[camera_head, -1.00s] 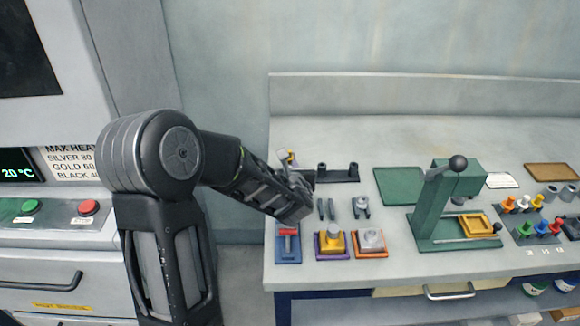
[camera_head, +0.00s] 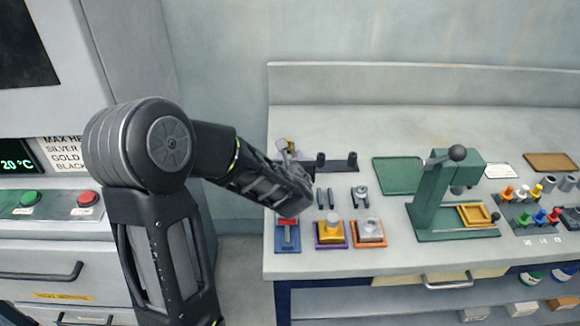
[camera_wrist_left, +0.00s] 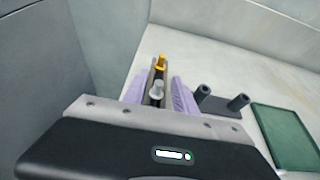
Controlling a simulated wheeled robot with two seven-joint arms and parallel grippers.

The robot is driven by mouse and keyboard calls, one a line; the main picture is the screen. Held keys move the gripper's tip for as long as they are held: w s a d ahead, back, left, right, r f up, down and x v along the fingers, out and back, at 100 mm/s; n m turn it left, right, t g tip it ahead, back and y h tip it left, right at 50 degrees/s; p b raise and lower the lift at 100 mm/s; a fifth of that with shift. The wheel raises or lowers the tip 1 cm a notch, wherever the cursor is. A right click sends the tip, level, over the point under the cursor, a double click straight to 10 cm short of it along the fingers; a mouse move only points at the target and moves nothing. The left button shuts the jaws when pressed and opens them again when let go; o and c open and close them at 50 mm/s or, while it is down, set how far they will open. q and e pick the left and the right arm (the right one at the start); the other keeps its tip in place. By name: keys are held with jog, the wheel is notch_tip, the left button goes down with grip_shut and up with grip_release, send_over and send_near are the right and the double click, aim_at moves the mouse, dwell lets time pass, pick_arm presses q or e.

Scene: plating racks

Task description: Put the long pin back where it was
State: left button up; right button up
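My left gripper (camera_wrist_left: 158,95) reaches over the left end of a dark rack at the back left of the bench. In the left wrist view its two lavender fingers stand apart, one on each side of a grey-topped pin (camera_wrist_left: 157,90). A gap seems to show beside the pin. A yellow-topped pin (camera_wrist_left: 161,63) stands just beyond it. I cannot tell which of these is the long pin. In the head view my left gripper (camera_head: 288,160) partly hides this end of the rack, and the pins' lower parts are hidden. My right gripper is out of view.
The rack's two dark posts (camera_head: 321,160) stand to the right. In front are small tools and coloured blocks (camera_head: 332,232). A green mat (camera_head: 398,175), a green press (camera_head: 430,200) and coloured pegs (camera_head: 540,215) lie farther right.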

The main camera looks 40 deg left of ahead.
pick_arm(q)
jog(key=b+v, duration=0.3)
jog(key=v, duration=0.6)
jog(key=shift+s+d, duration=0.15)
jog(key=shift+s, duration=0.1)
jog(key=shift+s+d+r+b, duration=0.15)
jog(key=shift+s+d+b, duration=0.1)
jog(key=shift+s+b, duration=0.05)
jog(key=shift+s+r, duration=0.1)
